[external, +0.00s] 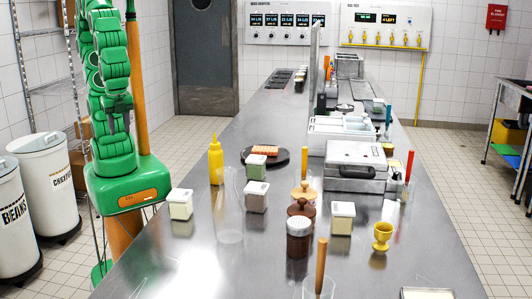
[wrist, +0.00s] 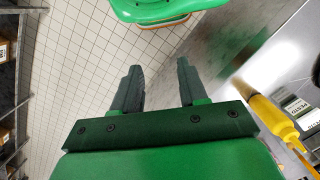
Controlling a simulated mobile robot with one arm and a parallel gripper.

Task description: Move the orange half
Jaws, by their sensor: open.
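I cannot make out an orange half for certain in either view. In the external view, a pinkish-orange block (external: 265,150) lies on a round dark plate (external: 246,158) on the steel counter. My gripper (external: 119,122) hangs at the left, off the counter's left side and well apart from the plate.
A yellow squeeze bottle (external: 216,165) stands near the counter's left edge. A closed grey press (external: 356,165) stands right of the plate.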

